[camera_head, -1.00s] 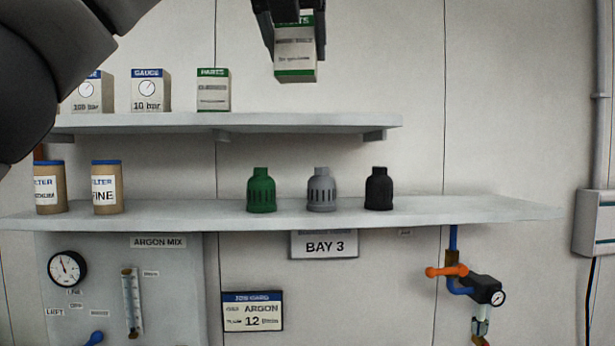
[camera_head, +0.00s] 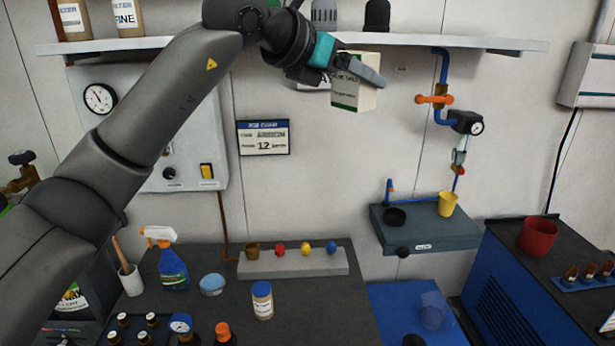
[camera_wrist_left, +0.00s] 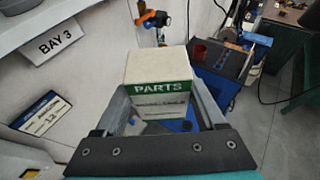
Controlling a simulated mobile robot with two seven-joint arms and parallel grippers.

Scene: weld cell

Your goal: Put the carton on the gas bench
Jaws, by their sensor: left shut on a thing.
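My left gripper (camera_head: 358,70) is shut on the white and green carton (camera_head: 354,88) and holds it in the air in front of the wall, just below the lower shelf. In the left wrist view the carton (camera_wrist_left: 158,75) sits between the two fingers, its green "PARTS" band facing the camera. In the head view a dark bench top (camera_head: 225,318) spans the lower left, and a dark top on a blue cabinet (camera_head: 540,285) stands at the right. No readable label tells which is the gas bench. My right gripper is not in view.
A small grey wall ledge (camera_head: 425,238) holds a black ring (camera_head: 395,217) and a yellow cup (camera_head: 447,204). A red pot (camera_head: 538,235) stands on the right bench. A spray bottle (camera_head: 172,265), a jar (camera_head: 262,300) and a grey strip (camera_head: 293,264) occupy the dark bench top. A blue mat (camera_head: 400,305) lies beside it.

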